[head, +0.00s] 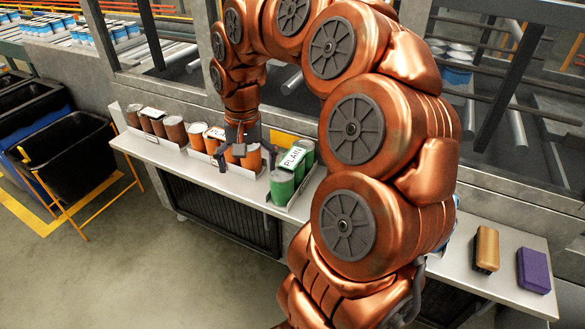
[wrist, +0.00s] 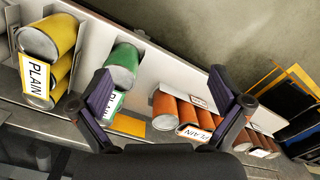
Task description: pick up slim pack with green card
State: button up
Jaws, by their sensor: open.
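A pack of green cans with a white PLAIN card (head: 291,158) sits in a light tray on the shelf, right of my gripper in the head view. In the wrist view the green pack (wrist: 122,68) lies by my left finger, which partly hides it; its card (wrist: 113,103) looks green-edged. My gripper (head: 245,157) is open and empty, low over the right end of the orange pack (head: 197,137). In the wrist view my gripper (wrist: 160,82) has its fingers wide apart, with the orange cans (wrist: 188,110) partly between them.
Brown cans (head: 155,123) stand at the shelf's left end. Yellow cans (wrist: 48,60) with a PLAIN card show at left in the wrist view. A flat orange patch (head: 284,138) lies behind the green pack. Tan (head: 486,249) and purple (head: 534,270) blocks lie far right.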

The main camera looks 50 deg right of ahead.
aim_at(293, 158)
jog(key=d+m, duration=0.1)
jog(key=d, duration=0.1)
jog(key=w+d+m, duration=0.1)
jog(key=d, duration=0.2)
jog(key=w+d+m, duration=0.1)
jog(key=d, duration=0.2)
jog(key=shift+w+f+p, duration=0.1)
jog(key=shift+f+p, duration=0.05)
jog(key=shift+p, duration=0.2)
jog(key=d+m, duration=0.1)
jog(key=d, duration=0.2)
jog(key=d+f+m, duration=0.1)
jog(key=d, duration=0.1)
jog(key=d+m, duration=0.1)
jog(key=d, duration=0.2)
jog(key=shift+s+d+f+p, duration=0.2)
jog(key=shift+d+p, duration=0.1)
jog(key=shift+p, duration=0.1)
jog(key=shift+d+f, duration=0.15)
jog(key=shift+a+f+p, duration=0.2)
jog(key=shift+f+p, duration=1.65)
jog(key=shift+f, duration=1.95)
jog(key=c, duration=1.8)
jog(key=shift+c, duration=0.3)
jog(key=shift+r, duration=0.1)
